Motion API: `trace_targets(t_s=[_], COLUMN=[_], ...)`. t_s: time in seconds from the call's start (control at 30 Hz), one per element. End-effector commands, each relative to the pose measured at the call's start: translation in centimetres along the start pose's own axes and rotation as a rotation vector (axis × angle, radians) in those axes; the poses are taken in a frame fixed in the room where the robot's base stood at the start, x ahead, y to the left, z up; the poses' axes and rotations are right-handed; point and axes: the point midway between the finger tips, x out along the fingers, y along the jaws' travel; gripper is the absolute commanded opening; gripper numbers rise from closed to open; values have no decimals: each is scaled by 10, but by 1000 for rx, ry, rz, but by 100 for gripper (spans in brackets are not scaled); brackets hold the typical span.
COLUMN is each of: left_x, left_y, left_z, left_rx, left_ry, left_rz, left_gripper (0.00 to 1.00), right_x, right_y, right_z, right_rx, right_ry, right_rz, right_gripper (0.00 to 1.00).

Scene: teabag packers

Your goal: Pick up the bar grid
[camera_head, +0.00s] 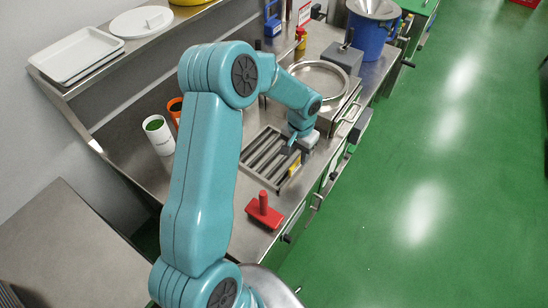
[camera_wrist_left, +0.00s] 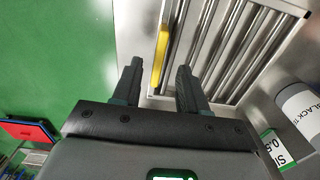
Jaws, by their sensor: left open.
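The bar grid (camera_head: 263,155) is a metal frame of parallel bars set in the steel counter, below the round pan. A yellow strip (camera_head: 294,170) lies along its near right edge. In the left wrist view the bars of the grid (camera_wrist_left: 227,50) fill the upper right, and the yellow strip (camera_wrist_left: 160,55) stands out at their left edge. My left gripper (camera_head: 291,147) is over the right end of the grid. In the wrist view its two dark fingers (camera_wrist_left: 157,75) are apart, with the yellow strip between them. I cannot tell whether they touch it. My right gripper is out of view.
A red T-handled tool (camera_head: 263,212) stands on the counter in front of the grid. A round steel pan (camera_head: 319,78) is behind it. A white cup (camera_head: 158,135) and an orange cup (camera_head: 175,108) stand to the left. The green floor (camera_head: 420,230) on the right is clear.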

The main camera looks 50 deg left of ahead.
Motion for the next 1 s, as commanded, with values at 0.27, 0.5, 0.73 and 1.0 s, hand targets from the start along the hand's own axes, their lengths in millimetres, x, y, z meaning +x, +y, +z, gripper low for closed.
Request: trace_targets(t_s=[0.27,0.5,0.73,1.0], left_x=[46,45,45,43], left_y=[2,2,2,2], left_z=[-1,-1,-1,-2], left_rx=[0,0,1,1], left_ry=[0,1,0,1], left_rz=[1,2,2,1], left_gripper=[43,43,0,0], right_x=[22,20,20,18], right_y=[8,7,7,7], right_z=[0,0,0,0], right_rx=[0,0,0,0], right_ry=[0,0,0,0], right_rz=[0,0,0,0], right_gripper=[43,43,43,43])
